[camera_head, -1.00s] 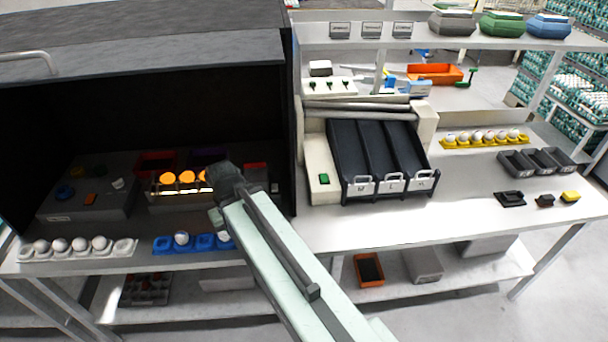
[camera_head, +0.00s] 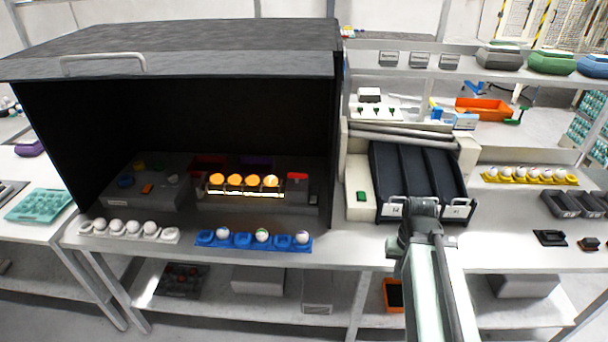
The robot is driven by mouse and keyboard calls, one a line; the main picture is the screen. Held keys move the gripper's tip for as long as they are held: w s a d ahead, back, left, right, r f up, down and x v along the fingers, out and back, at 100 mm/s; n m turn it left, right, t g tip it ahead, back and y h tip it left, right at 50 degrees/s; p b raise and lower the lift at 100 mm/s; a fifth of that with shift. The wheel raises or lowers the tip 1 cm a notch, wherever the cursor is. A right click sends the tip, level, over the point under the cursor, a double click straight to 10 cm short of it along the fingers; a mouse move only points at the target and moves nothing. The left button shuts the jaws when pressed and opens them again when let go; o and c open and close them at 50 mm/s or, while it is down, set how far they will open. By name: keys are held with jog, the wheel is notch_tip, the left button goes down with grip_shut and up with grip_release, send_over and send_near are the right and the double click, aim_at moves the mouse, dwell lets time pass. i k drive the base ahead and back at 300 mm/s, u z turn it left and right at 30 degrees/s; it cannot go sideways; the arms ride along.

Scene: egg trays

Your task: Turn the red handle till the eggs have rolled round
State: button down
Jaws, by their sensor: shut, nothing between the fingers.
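The red handle (camera_head: 298,176) is on the right end of the lit candling unit (camera_head: 296,195) inside the dark hood. Several eggs (camera_head: 235,181) glow orange in a row on that unit, to the left of the handle; the rightmost looks brighter and yellower. My gripper (camera_head: 397,247) is right of the hood, in front of the black sloped chutes, well apart from the handle. It is shut and empty; its fingertips are small and hard to make out.
The hood (camera_head: 170,70) has a wall on its right side, between my arm and the handle. A white egg tray (camera_head: 88,228) and a blue egg tray (camera_head: 228,242) lie along the front edge. The black chutes (camera_head: 385,170) stand behind my gripper.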

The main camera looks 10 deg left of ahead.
aim_at(296, 176)
jog(key=u, duration=0.25)
jog(key=i, duration=0.75)
jog(key=z, duration=5.85)
jog(key=i, duration=0.85)
jog(key=z, duration=5.65)
jog(key=i, duration=0.85)
